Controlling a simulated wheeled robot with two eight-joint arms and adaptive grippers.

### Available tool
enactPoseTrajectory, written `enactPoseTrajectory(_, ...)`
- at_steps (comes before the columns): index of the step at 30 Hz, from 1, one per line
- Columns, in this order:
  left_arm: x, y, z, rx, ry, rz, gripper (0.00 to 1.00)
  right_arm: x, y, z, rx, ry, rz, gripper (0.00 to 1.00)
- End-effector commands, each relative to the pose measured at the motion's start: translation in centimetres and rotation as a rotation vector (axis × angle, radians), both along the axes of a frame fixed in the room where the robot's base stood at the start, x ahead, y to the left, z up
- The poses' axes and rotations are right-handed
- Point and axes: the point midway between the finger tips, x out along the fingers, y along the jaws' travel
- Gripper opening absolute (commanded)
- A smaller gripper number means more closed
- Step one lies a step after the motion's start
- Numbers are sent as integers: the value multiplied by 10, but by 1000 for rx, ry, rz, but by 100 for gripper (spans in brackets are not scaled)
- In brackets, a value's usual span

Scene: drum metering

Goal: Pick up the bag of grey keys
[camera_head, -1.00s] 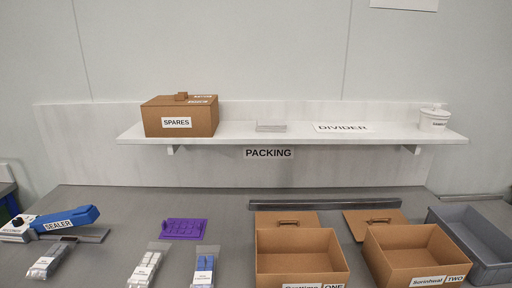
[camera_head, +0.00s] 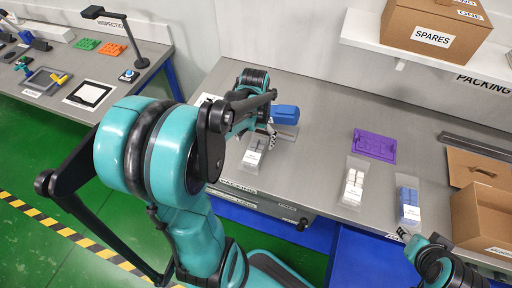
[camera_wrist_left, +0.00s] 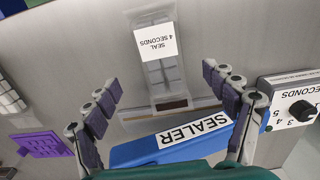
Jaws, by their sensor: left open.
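A clear bag of grey keys (camera_wrist_left: 165,75) with a white "SEAL 4 SECONDS" label lies flat on the bench in the left wrist view. In the head view this bag (camera_head: 253,156) lies in front of the sealer, partly covered by my arm. My left gripper (camera_wrist_left: 160,80) is open and empty, its fingers spread either side of the bag's width. In the head view the left gripper (camera_head: 268,137) is mostly hidden behind its own wrist. My right gripper (camera_head: 404,234) shows at the lower right; its jaws are too small to read.
The blue sealer (camera_head: 285,115) lies close by the bag; its dial box (camera_wrist_left: 295,105) is at right in the wrist view. A purple tray (camera_head: 374,145), a bag of whitish keys (camera_head: 353,186) and a bag of blue keys (camera_head: 409,203) lie to the right. A cardboard box (camera_head: 480,220) stands beyond.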

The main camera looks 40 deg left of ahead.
Motion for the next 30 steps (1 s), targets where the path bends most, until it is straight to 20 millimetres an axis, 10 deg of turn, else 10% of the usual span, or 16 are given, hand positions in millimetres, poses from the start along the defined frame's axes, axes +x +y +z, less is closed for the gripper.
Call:
enactPoseTrajectory(18,5,-1,-76,-2,6,3,84,0,0,-36,0,0,0,40)
enactPoseTrajectory(26,5,-1,-78,-3,5,3,84,0,0,-35,0,0,0,40)
enactPoseTrajectory(30,5,-1,-78,-2,6,3,48,0,0,-35,0,0,0,40)
